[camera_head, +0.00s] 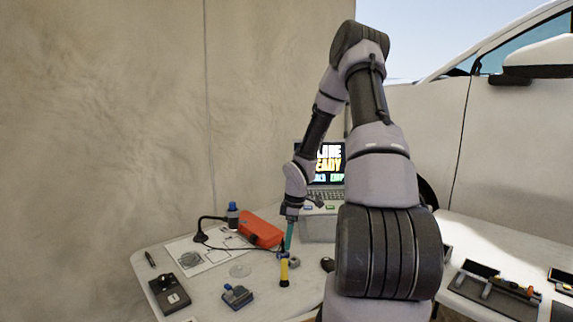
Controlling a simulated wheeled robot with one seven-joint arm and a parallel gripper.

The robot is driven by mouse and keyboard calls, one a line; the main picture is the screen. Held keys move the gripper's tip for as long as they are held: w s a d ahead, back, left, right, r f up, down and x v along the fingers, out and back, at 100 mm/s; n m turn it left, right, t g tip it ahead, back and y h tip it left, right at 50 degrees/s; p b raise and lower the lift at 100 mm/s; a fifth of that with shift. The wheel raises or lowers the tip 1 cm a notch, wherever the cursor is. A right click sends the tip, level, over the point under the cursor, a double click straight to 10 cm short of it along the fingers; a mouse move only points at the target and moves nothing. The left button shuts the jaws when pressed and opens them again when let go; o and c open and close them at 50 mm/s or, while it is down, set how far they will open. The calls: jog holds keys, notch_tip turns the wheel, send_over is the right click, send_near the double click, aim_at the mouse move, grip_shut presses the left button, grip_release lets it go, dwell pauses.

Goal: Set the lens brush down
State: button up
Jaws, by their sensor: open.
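My gripper (287,246) points down over the left table, its jaws open. A slim teal piece shows just below my dark wrist, and I cannot tell if it is part of the gripper. Right below it is a yellow and black stick-like tool (284,270), at or near the tabletop. It may be the lens brush, but it is too small to be sure. I cannot tell whether the fingers touch it. The fingertips are small and partly merge with the tool.
The table (211,297) also holds an orange case (262,229), a blue-topped item (233,212), a dark box (169,294), a small blue-grey block (237,296) and a white sheet (190,246). A laptop (329,165) stands behind. My arm hides the right side.

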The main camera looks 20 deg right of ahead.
jog(key=s+a+r+m+t+h, duration=0.1)
jog(key=s+r+m, duration=0.25)
jog(key=r, duration=0.85)
jog(key=s+a+r+m+t+h, duration=0.15)
jog(key=r+m, duration=0.25)
jog(key=r, duration=0.7)
jog(key=s+a+r+m+t+y, duration=0.1)
jog(key=s+a+r+m, duration=0.3)
jog(key=s+r, duration=0.4)
jog(key=s+a+r+m+t+y, duration=0.2)
jog(key=s+a+r+m+t, duration=0.1)
jog(key=s+r, duration=0.5)
jog(key=shift+s+a+m, duration=0.65)
jog(key=shift+s+m, duration=0.1)
jog(key=shift+m, duration=0.2)
